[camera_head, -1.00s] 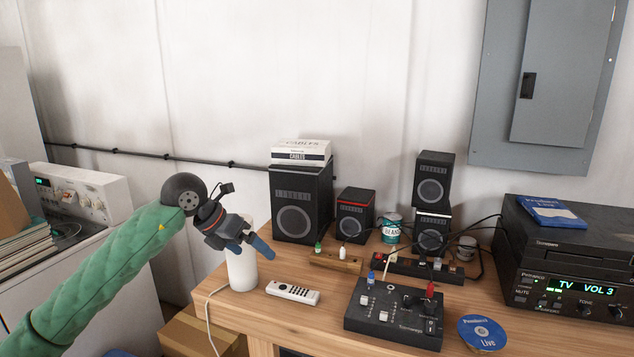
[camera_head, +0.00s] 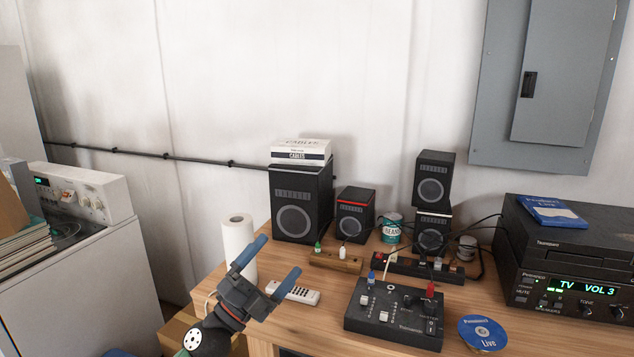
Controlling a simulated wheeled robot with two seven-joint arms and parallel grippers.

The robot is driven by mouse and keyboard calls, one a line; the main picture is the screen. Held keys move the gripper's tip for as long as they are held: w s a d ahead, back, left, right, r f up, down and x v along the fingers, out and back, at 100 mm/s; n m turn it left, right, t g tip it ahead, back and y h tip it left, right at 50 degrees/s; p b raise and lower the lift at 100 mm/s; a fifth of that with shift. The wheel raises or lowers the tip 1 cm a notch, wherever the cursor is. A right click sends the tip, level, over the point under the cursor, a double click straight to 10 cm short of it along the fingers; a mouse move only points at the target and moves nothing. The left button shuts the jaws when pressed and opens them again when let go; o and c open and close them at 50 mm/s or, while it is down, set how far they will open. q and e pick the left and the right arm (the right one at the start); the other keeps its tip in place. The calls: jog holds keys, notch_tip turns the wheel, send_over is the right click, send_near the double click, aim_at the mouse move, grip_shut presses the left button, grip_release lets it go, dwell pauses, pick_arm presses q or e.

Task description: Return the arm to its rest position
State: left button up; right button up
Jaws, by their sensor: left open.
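My left gripper (camera_head: 274,262) is open and empty, its two blue fingers pointing up and to the right at the table's front left corner. My right gripper is not in view.
The wooden table (camera_head: 290,335) holds a black switch box (camera_head: 394,314), a disc (camera_head: 482,333), several speakers (camera_head: 301,204) and a black player (camera_head: 570,262). Cables run between them. A white appliance (camera_head: 82,270) stands at the left, with a cardboard box (camera_head: 178,331) on the floor between.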

pick_arm(q)
jog(key=s+a+f+n+y, duration=0.3)
jog(key=a+f+n+y, duration=0.3)
jog(key=f+n+y, duration=0.45)
jog(key=s+a+f+n+y, duration=0.2)
jog(key=a+f+n+y, duration=0.5)
jog(key=f+n+y, duration=0.3)
jog(key=s+f+n+g+h, duration=0.1)
jog(key=s+f+n+g, duration=0.1)
jog(key=s+f+g, duration=0.75)
jog(key=s+f+n+g+h, duration=0.15)
jog(key=s+f+g, duration=0.25)
jog(key=s+f, duration=1.05)
jog(key=s+d+f, duration=0.1)
jog(key=s+f, duration=0.1)
jog(key=f, duration=0.9)
jog(key=s+d+f+g, duration=0.1)
jog(key=s+f, duration=0.1)
jog(key=f, duration=0.9)
jog(key=s+d+f+g, duration=0.1)
jog(key=s+d+f, duration=0.1)
jog(key=f, duration=0.8)
jog(key=shift+s+f, duration=0.3)
jog(key=shift+f, duration=0.1)
